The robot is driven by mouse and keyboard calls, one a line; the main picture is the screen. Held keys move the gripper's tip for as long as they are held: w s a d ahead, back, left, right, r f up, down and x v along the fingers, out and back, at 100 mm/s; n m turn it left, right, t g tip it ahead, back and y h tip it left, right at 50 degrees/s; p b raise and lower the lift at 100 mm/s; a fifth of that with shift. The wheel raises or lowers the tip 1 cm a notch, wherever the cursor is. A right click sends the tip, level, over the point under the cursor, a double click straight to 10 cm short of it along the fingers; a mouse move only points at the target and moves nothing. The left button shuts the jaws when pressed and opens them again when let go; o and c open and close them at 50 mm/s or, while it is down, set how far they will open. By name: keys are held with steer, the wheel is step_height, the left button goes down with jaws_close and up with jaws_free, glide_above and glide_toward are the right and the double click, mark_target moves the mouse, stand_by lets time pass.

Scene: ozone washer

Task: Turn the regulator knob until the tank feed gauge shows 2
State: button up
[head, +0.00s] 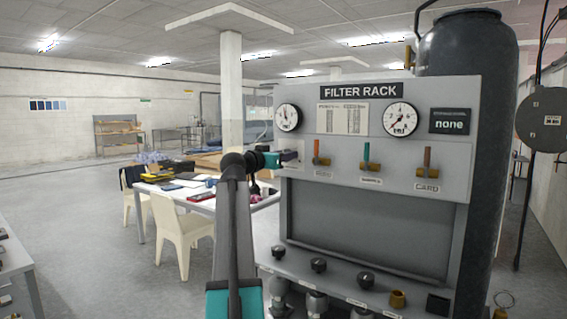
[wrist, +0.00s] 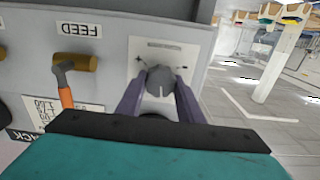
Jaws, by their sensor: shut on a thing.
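My gripper (wrist: 160,92) is shut on the round grey regulator knob (wrist: 161,79), with one purple finger on each side of it. The wrist view is upside down; a pale mark shows on the knob's face, and a small plate with arrow marks lies behind it. In the head view my gripper (head: 292,156) is at the left edge of the filter rack panel (head: 300,190), and the knob is hidden. A left gauge (head: 288,117) and a right gauge (head: 400,119) are on the panel; their readings are too small to tell, and I cannot tell which is tank feed.
The FEED valve's orange lever (wrist: 65,90) is beside the fingers in the wrist view. Black knobs (head: 318,265) line the lower ledge. A table and chairs (head: 180,235) stand left.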

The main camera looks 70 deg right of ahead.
steer(key=shift+w+r+b, duration=0.1)
steer(key=shift+w+b, duration=0.05)
steer(key=shift+b, duration=0.15)
steer(key=o, duration=1.1)
steer(key=shift+c, duration=0.2)
steer(key=b+v, duration=0.2)
steer(key=v, duration=1.1)
steer(key=shift+a, duration=0.4)
steer(key=shift+w, duration=0.1)
